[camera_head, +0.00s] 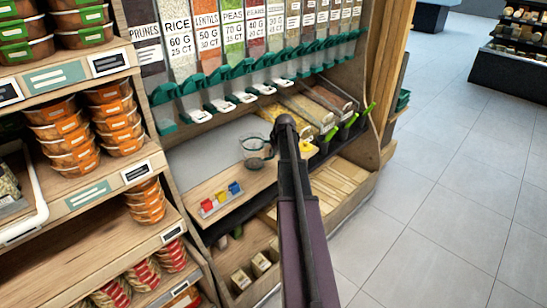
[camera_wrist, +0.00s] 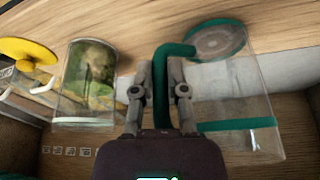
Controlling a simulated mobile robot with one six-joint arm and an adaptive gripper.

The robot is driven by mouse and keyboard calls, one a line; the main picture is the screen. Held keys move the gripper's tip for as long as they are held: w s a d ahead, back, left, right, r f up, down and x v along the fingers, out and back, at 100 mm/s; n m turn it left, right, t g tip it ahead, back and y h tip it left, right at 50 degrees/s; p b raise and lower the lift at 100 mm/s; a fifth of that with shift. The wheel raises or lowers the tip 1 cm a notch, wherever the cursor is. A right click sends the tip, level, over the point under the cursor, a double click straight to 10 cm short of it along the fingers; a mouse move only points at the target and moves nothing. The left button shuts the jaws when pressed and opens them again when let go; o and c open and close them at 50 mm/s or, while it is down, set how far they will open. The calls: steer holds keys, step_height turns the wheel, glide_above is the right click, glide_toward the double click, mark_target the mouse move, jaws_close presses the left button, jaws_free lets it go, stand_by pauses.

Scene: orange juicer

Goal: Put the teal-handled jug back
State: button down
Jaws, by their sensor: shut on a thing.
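The teal-handled jug (camera_wrist: 238,90) is clear, with teal trim and a teal handle (camera_wrist: 160,65). My gripper (camera_wrist: 159,72) is shut on the handle, one finger on each side, in the wrist view. In the head view, the clear jug (camera_head: 256,147) shows just left of my gripper (camera_head: 285,122), in front of the pale back panel over the wooden shelf. My gripper and arm hide its handle there. I cannot tell whether its base touches the shelf.
A small tray of red, yellow and blue pieces (camera_head: 220,200) sits on the wooden shelf (camera_head: 203,188). Dispensers (camera_head: 235,85) hang above; open bins (camera_head: 308,110) stand to the right. In the wrist view, another clear container (camera_wrist: 88,85) is left of my gripper, beside a yellow-topped one (camera_wrist: 28,50).

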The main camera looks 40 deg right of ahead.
steer(key=shift+f, duration=0.25)
steer(key=c, duration=0.7)
jaws_free()
steer(key=shift+o, duration=0.2)
steer(key=p+v, duration=1.1)
steer(key=v, duration=0.1)
steer(key=shift+r, duration=0.1)
stand_by(0.6)
